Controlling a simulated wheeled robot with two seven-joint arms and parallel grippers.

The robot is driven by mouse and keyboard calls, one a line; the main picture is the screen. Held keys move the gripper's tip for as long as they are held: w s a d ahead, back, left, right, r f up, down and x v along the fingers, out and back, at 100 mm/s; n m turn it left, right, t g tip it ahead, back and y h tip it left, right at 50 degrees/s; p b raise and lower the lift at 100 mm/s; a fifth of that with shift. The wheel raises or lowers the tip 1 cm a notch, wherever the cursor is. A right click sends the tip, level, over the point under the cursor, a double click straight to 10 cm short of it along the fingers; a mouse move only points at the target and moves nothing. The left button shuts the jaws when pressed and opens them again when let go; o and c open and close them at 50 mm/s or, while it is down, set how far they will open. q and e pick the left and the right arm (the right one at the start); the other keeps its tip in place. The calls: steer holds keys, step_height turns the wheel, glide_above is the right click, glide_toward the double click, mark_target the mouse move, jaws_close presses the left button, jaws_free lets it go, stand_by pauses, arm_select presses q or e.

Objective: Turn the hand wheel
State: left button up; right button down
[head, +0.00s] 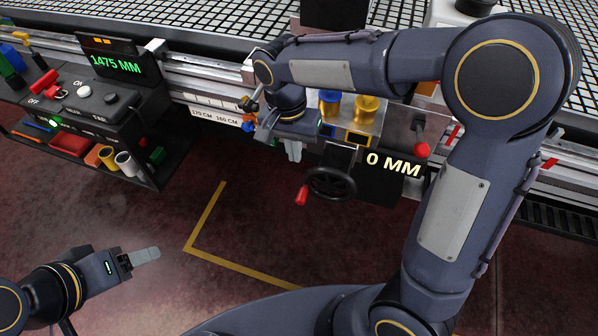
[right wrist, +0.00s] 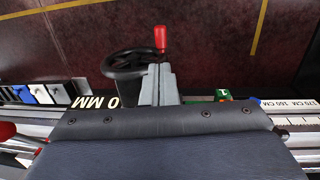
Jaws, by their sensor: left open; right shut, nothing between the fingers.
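The wheel (right wrist: 113,70) and red handle (right wrist: 160,38) also show in the right wrist view. My right gripper (head: 294,152) is shut and empty, pointing down above and left of the wheel. In the right wrist view its fingers (right wrist: 160,80) overlap part of the wheel; contact cannot be told. My left gripper (head: 152,254) is open and empty, over the floor at lower left.
A control box (head: 90,103) with switches and a "1475 MM" display (head: 117,63) stands at left, above a shelf with tools and cups. A red-knobbed lever (head: 421,149) is right of the wheel. The floor in front is clear.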

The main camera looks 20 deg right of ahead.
mark_target(299, 196)
steer(key=f+b, duration=0.1)
steer(key=f, duration=0.3)
steer(key=f+b, duration=0.1)
steer(key=f, duration=0.4)
steer(key=s+d+f+b, duration=0.1)
steer(key=f, duration=0.4)
steer(key=shift+a+f+g+h+p, duration=0.25)
steer(key=shift+f+g+h+p, duration=0.25)
steer(key=shift+h, duration=0.3)
steer(key=shift+w+f+g+h+p, duration=0.15)
steer(key=shift+f+g+h+p, duration=0.3)
steer(key=shift+h, duration=0.25)
steer(key=shift+f+g+h, duration=0.25)
steer(key=shift+f+h, duration=0.05)
steer(key=shift+f+b, duration=0.3)
steer(key=shift+f, duration=0.2)
steer(key=shift+r, duration=0.1)
